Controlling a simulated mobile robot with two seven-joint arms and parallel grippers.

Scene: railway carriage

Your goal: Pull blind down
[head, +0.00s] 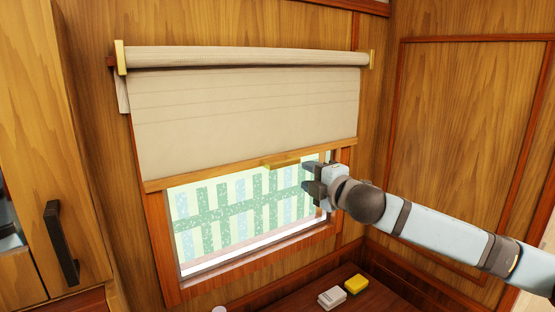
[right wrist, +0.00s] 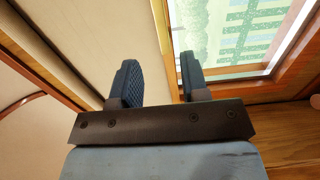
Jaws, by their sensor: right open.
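The cream blind (head: 245,115) hangs from a roller over the upper part of the window (head: 245,215). Its wooden bottom bar (head: 215,173) has a small brass pull (head: 281,162) at its middle. My right gripper (head: 307,178) is open and empty, just right of the pull and apart from it in the head view. In the right wrist view the open fingers (right wrist: 160,82) point towards the wooden bar (right wrist: 161,40), with blind cloth (right wrist: 95,35) to the left and window glass (right wrist: 235,35) to the right. The pull cannot be made out there. My left gripper is not in view.
A table (head: 385,292) below the window holds a yellow block (head: 356,284) and a white block (head: 331,297). A cabinet with a dark handle (head: 62,243) stands at the left. A wood-panelled wall (head: 470,130) is at the right.

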